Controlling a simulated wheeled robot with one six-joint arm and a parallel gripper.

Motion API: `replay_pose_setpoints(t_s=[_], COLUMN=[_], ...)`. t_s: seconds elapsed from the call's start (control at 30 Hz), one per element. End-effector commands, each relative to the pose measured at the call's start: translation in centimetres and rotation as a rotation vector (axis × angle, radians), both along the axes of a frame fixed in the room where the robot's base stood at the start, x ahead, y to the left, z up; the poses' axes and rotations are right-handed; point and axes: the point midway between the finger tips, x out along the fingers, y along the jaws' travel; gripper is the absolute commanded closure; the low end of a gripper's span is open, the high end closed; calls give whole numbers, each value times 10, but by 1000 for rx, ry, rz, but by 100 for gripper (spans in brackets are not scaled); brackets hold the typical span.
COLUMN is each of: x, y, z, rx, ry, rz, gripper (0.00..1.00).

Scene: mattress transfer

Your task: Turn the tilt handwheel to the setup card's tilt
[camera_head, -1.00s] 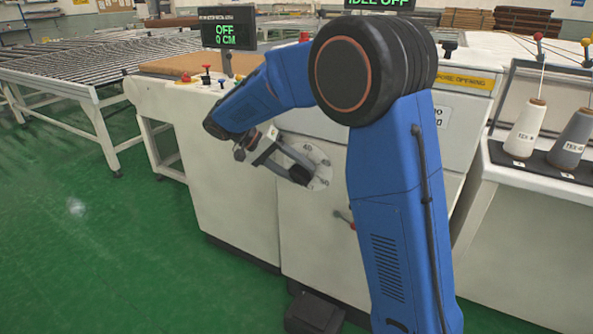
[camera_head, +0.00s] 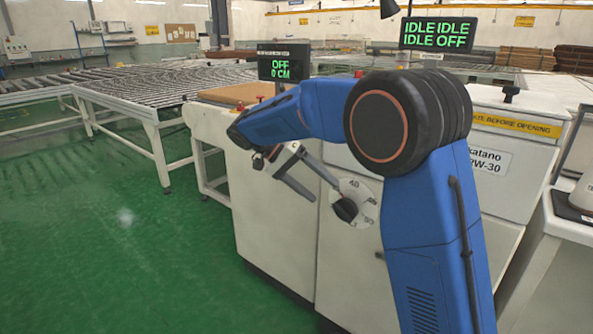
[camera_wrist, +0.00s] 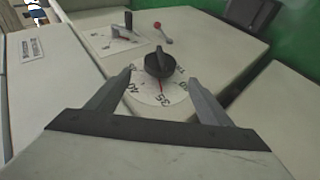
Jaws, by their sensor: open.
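A round white dial (camera_head: 366,192) with printed numbers is on the front of the white machine. A black knob (camera_head: 344,210) is at its centre; I take this to be the tilt handwheel. In the wrist view the knob (camera_wrist: 158,63) stands on the dial (camera_wrist: 150,92), and a thin red mark lies near 35. My gripper (camera_head: 326,192) is open and empty. In the wrist view its fingertips (camera_wrist: 161,77) are spread on either side of the knob, apparently not touching it. I cannot make out a setup card.
A red-tipped lever (camera_wrist: 158,26) and a plate with a black handle (camera_wrist: 128,22) lie beyond the dial. A display (camera_head: 283,66) reads OFF and 0 CM; another (camera_head: 438,34) reads IDLE and OFF. A roller table (camera_head: 150,88) stands at left. The green floor is clear.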

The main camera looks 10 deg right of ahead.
Motion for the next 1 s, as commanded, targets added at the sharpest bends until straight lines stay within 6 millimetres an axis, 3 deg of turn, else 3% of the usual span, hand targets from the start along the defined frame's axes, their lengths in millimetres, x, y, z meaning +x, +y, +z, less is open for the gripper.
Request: replay_pose_setpoints(t_s=[0.2, 0.4, 0.63, 1.0], x=[10, 15, 17, 15], y=[33, 53, 61, 57], z=[26, 44, 51, 53], rx=[2, 1, 0, 11], ry=[-1, -1, 0, 3], rz=[2, 1, 0, 4], gripper=[26, 26, 26, 26])
